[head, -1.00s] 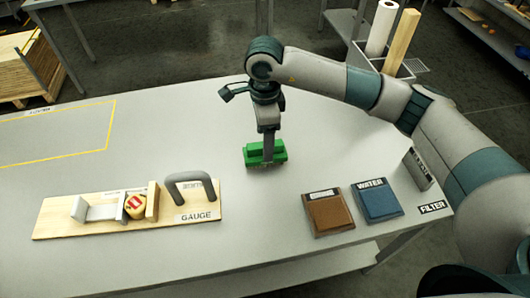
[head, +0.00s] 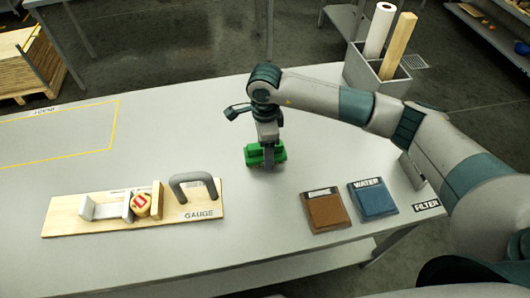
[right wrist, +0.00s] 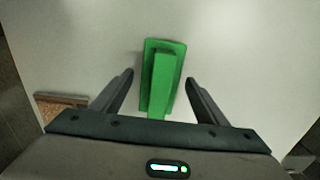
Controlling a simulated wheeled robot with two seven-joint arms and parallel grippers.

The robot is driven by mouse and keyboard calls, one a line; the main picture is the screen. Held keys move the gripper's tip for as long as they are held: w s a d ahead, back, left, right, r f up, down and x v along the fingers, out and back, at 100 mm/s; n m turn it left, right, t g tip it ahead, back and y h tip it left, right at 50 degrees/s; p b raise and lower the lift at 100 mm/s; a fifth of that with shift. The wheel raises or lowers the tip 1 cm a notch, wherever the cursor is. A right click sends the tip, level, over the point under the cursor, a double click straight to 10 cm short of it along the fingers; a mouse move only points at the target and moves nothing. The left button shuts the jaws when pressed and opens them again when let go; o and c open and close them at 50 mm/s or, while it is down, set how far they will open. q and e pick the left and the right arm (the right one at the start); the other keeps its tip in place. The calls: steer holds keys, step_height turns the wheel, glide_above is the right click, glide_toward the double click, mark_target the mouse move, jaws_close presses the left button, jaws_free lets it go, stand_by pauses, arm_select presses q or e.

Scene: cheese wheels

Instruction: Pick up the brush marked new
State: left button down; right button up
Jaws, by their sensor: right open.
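A green brush (head: 265,155) lies on the grey table below my right gripper (head: 268,150) in the head view. In the right wrist view the green brush (right wrist: 163,80) shows as a flat green base with a raised green bar, between the two fingers of my right gripper (right wrist: 158,82). The fingers are apart, one on each side, with a gap of grey table visible beside the brush. No marking can be read on the brush. My left gripper is not in view.
A wooden gauge board (head: 75,212) with a yellow-and-red piece stands at front left. A brown pad (head: 326,211) and a blue WATER pad (head: 374,200) lie to the right. A yellow outline marks empty table at left. A bin (head: 375,78) stands behind.

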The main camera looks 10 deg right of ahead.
steer(key=c, duration=1.3)
steer(key=shift+o, duration=0.2)
steer(key=shift+r, duration=0.2)
steer(key=shift+w+r+b, duration=0.1)
steer(key=shift+r+b, duration=0.55)
steer(key=shift+b, duration=0.05)
step_height(320, 180, up, 2)
steer(key=shift+d+r+b, duration=0.1)
steer(key=shift+r+b, duration=0.1)
steer(key=shift+b, duration=0.6)
steer(key=s+d+r+b, duration=0.4)
steer(key=s+d+r, duration=0.2)
steer(key=s, duration=0.4)
steer(key=shift+r, duration=0.5)
